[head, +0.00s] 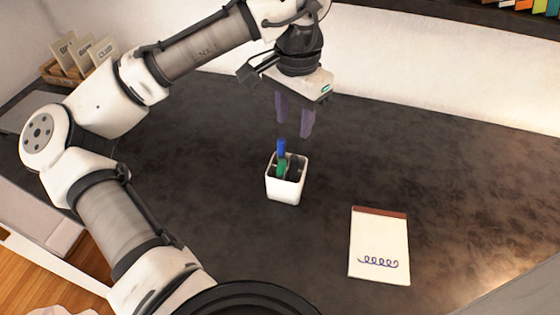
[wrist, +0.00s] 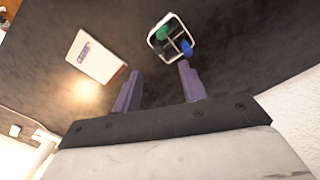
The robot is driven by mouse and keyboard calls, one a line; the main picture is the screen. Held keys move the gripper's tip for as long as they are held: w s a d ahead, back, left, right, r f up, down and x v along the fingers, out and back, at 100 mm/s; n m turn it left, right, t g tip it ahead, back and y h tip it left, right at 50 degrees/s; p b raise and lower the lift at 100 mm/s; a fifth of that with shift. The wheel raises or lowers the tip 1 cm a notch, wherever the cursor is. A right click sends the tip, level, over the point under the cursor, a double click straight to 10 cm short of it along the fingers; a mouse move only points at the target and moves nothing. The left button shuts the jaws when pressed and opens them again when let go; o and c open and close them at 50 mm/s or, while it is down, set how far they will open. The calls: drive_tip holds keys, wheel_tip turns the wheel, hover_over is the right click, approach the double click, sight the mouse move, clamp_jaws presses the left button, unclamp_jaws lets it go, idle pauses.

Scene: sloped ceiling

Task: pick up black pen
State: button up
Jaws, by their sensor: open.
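A white square pen holder (head: 285,190) stands upright on the dark tabletop, and it also shows in the wrist view (wrist: 151,38). A blue pen (head: 281,148) and a green pen (head: 282,167) stick up from it. A dark shape (head: 294,164) at the right inside the holder looks like the black pen, but it blends with the dark interior. My gripper (head: 294,129) is open and empty, with its purple fingers above and slightly behind the holder. In the wrist view my gripper (wrist: 160,70) has the holder beyond its fingertips, apart from them.
A notepad (head: 379,240) with a brown top edge and a scribble lies to the right of the holder. A wooden box of cards (head: 80,62) stands at the back left. A white wall (head: 420,70) closes the back. The tabletop around the holder is clear.

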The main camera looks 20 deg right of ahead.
sight(294, 157)
drive_tip(key=f, duration=0.7)
drive_tip(key=shift+s+d+f+p, duration=0.1)
drive_tip(key=shift+s+f+p, duration=0.1)
drive_tip(key=shift+f+p, duration=0.15)
drive_tip(key=shift+d+f+p, duration=0.1)
drive_tip(key=shift+f+p, duration=0.7)
drive_tip(key=shift+f, duration=1.85)
drive_tip(key=shift+c, duration=0.4)
clamp_jaws()
